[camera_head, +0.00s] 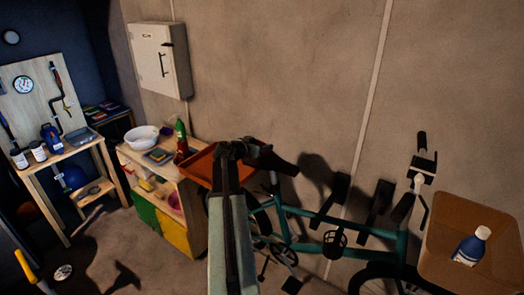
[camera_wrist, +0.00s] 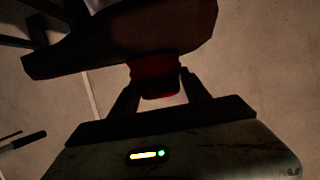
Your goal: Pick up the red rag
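In the wrist view a dark red cloth-like thing, seemingly the red rag (camera_wrist: 160,82), shows between the two fingers of my gripper (camera_wrist: 160,90). The fingers stand apart on either side of it; the light is too dim to tell whether they press on it. A dark brown, saddle-shaped thing (camera_wrist: 150,35) lies just past the fingertips and hides part of the red. In the head view my gripper (camera_head: 245,150) is at the bicycle's dark saddle (camera_head: 275,162). The rag cannot be made out there.
A teal bicycle (camera_head: 310,218) stands along the wall, with a brown basket (camera_head: 470,205) holding a blue bottle (camera_head: 470,247). An orange-red tray (camera_head: 200,166) sits left of my gripper on a wooden shelf unit (camera_head: 188,213) with a white bowl (camera_head: 142,137).

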